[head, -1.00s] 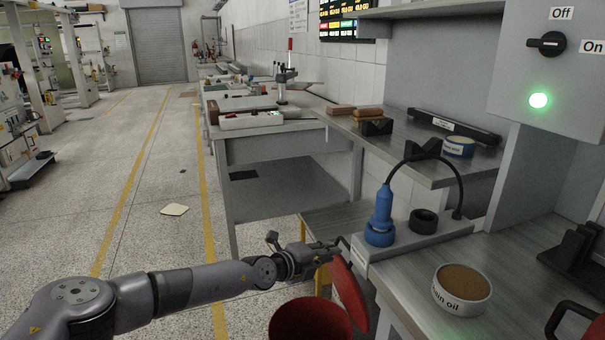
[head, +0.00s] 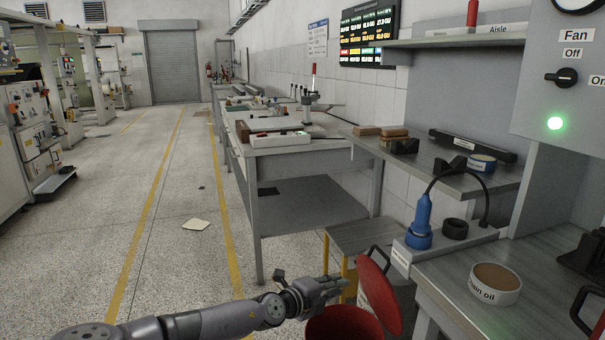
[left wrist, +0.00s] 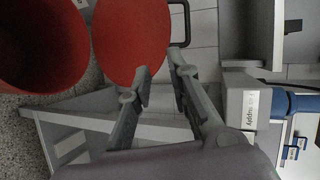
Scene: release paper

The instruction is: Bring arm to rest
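My left gripper (head: 338,285) is above and beside the open red bin (head: 343,326), at the bottom of the head view. In the left wrist view its two grey fingers (left wrist: 160,72) stand apart with nothing between them. The bin's red lid (head: 379,295) is tilted up, just right of the gripper. The bin (left wrist: 40,45) and round lid (left wrist: 132,42) also show at the top of the left wrist view. A pale sheet (head: 196,224) lies flat on the floor, away from the gripper. My right gripper is not in view.
A workbench (head: 465,275) on the right holds a blue tool (head: 421,222) and a round tin (head: 494,284). A grey table (head: 285,145) stands farther back.

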